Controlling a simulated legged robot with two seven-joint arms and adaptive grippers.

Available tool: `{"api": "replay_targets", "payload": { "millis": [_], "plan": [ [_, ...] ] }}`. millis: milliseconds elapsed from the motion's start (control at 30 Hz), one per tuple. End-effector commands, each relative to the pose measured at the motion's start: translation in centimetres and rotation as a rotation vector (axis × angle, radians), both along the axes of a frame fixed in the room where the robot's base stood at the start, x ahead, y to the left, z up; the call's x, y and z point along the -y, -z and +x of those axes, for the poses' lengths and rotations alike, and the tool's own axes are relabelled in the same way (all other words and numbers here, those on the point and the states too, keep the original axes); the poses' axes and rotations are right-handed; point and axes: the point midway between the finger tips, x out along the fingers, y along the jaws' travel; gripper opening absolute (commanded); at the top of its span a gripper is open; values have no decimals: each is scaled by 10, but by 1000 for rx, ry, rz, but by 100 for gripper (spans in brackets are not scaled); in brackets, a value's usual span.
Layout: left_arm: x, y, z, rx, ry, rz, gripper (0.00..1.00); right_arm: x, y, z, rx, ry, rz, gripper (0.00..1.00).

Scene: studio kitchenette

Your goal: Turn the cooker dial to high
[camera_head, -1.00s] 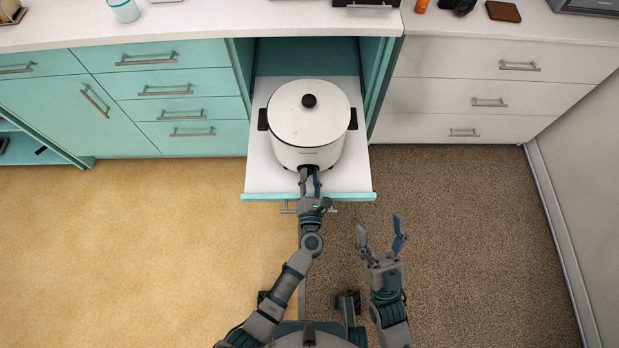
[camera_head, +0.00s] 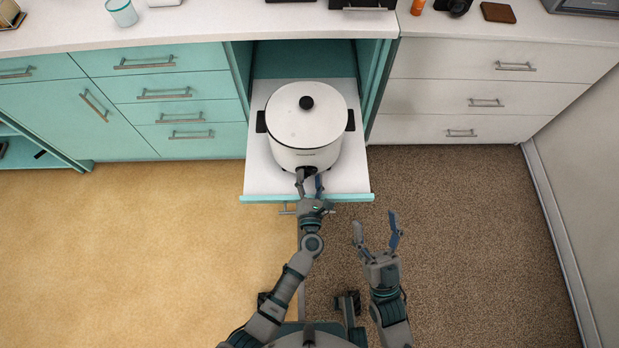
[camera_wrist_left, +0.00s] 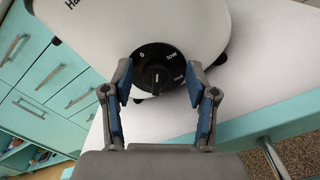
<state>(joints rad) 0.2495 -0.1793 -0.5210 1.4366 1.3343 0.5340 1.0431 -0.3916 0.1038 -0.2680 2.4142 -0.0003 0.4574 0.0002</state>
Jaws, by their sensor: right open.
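The cooker (camera_head: 305,128) is white with a lid, a black knob and black side handles. It stands upright on the pulled-out shelf. Its black dial (camera_wrist_left: 156,75) is on the front, with "0", "low" and another, blurred label around it. A pale mark shows on the dial, but I cannot tell exactly which label it points to. My left gripper (camera_head: 309,182) is at the cooker's front. In the left wrist view its fingers (camera_wrist_left: 160,82) are apart on either side of the dial, with no clear grip on it. My right gripper (camera_head: 376,235) is open and empty over the brown floor.
The pull-out shelf (camera_head: 262,181) has a teal front edge, with my left gripper over it. Teal drawers (camera_head: 175,88) are at left and white drawers (camera_head: 480,95) at right. The counter (camera_head: 200,30) above holds a cup (camera_head: 122,13) and other items. The floor in front is clear.

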Motion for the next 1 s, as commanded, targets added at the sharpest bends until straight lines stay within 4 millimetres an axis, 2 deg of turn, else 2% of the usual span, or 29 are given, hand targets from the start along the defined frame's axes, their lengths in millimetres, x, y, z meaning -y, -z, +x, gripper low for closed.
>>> {"api": "replay_targets", "payload": {
  "millis": [167,267,600,700,833,1000],
  "plan": [
    [-1,0,-3,0,-1,0,58,0,-1,-1,4,1,0,72],
    [-1,1,-13,-1,-2,0,58,0,-1,-1,3,1,0,72],
    [0,2,-87,-4,0,0,58,0,-1,-1,3,1,0,72],
    [0,2,-103,-3,-1,2,58,0,-1,-1,3,1,0,72],
    [1,2,-116,-2,1,2,58,0,-1,-1,2,0,1,72],
    [1,1,-119,-1,-1,2,58,0,-1,-1,2,0,1,72]
  ]
}}
